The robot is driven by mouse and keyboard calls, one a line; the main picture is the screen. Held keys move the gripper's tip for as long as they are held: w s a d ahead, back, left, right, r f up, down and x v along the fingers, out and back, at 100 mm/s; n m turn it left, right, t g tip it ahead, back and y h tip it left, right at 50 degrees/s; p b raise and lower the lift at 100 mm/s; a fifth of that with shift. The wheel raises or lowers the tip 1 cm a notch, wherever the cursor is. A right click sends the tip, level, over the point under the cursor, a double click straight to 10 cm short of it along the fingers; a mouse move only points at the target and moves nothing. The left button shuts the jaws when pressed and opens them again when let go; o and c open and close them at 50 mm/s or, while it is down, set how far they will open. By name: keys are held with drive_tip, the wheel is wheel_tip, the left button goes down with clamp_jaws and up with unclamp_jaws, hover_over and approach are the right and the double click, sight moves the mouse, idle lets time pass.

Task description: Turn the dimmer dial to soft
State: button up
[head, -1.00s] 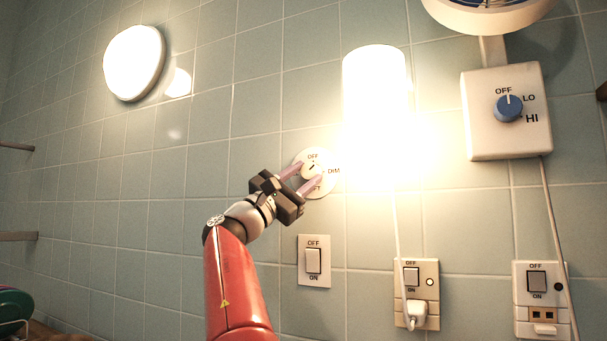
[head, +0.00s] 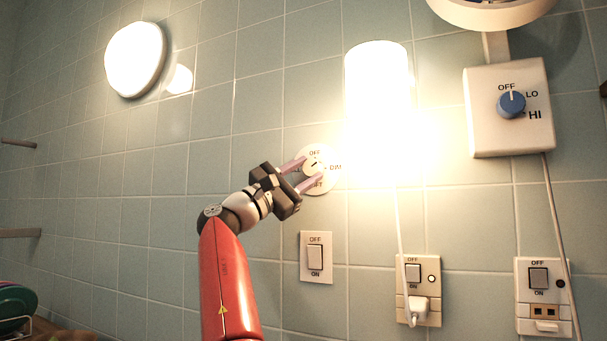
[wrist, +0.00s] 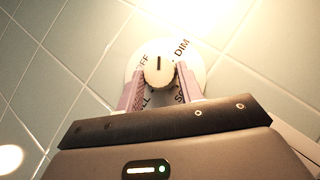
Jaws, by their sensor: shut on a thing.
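The dimmer dial (head: 329,185) is a round cream plate on the tiled wall, with a small knob (head: 313,163) at its centre. In the wrist view the plate (wrist: 134,68) carries OFF at upper left, DIM at upper right, and partly covered labels below left and below right. The knob (wrist: 159,75) has a dark pointer mark that lies between OFF and DIM. My gripper (head: 306,172) is shut on the knob, one pinkish finger on each side; the fingers also show in the wrist view (wrist: 159,85).
A glowing cylindrical lamp (head: 377,105) is just right of the dial. A rocker switch (head: 315,257) sits below it. A socket with a plug (head: 418,290), another socket (head: 543,297) and a box with a blue knob (head: 511,104) are to the right. A round lamp (head: 135,60) glows upper left.

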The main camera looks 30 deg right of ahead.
sight(308, 172)
drive_tip(key=o, duration=1)
drive_tip(key=shift+a+f, duration=0.2)
drive_tip(key=b+v, duration=0.2)
drive_tip(key=v, duration=0.1)
drive_tip(key=shift+d, duration=0.15)
drive_tip(key=a+p, duration=0.1)
drive_tip(key=a, duration=1.1)
drive_tip(key=shift+w+r+p, duration=0.2)
drive_tip(key=shift+w+p, duration=0.15)
drive_tip(key=shift+w, duration=0.05)
